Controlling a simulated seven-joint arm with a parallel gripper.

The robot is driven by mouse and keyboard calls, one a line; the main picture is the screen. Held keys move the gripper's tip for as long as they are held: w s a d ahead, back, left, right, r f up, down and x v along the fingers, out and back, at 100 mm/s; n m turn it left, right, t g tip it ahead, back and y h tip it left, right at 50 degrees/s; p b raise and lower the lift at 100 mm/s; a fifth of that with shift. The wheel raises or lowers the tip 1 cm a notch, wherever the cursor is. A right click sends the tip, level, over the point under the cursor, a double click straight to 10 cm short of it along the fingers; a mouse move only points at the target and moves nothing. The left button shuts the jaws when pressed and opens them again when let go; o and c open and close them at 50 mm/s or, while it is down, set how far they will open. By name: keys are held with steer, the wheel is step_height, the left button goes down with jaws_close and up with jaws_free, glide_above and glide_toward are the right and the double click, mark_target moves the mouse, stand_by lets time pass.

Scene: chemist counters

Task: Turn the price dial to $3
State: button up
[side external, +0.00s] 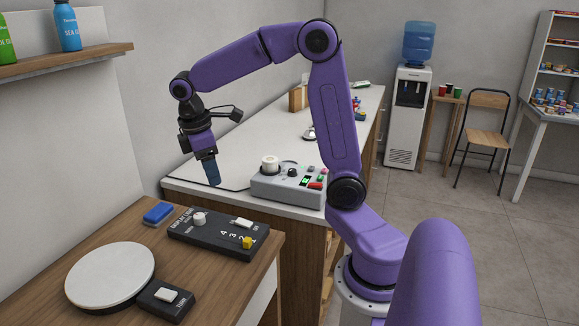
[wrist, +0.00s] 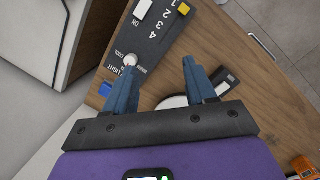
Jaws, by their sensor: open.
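No dial with a readable price is in view. A grey control box (side external: 287,186) on the white counter carries a white round knob (side external: 269,163), a dark dial (side external: 289,162), small coloured buttons and a green display; its markings are too small to read. A black panel (side external: 205,236) on the wooden counter, marked as a light panel, has a white warm/cool knob (wrist: 130,60), a yellow knob (wrist: 184,9) near numbers 1 to 4, and an ON switch (wrist: 143,9). My gripper (side external: 213,183) is open and empty, left of the grey box and above the counter edge. It shows in the wrist view (wrist: 158,70).
A blue sponge (side external: 158,214) lies behind the black panel. A round white scale plate (side external: 110,273) with a black button unit (side external: 166,298) stands at the front left. A wooden shelf (side external: 60,63) with bottles hangs at upper left.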

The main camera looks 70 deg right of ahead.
steer(key=w+d+m+g, duration=0.2)
steer(key=w+d, duration=0.2)
steer(key=d, duration=1.1)
steer(key=m+g, duration=0.2)
glide_toward(292, 169)
steer(key=shift+m, duration=0.3)
steer(key=x, duration=0.8)
steer(key=shift+s, duration=0.15)
steer(key=shift+t, duration=0.3)
jaws_close()
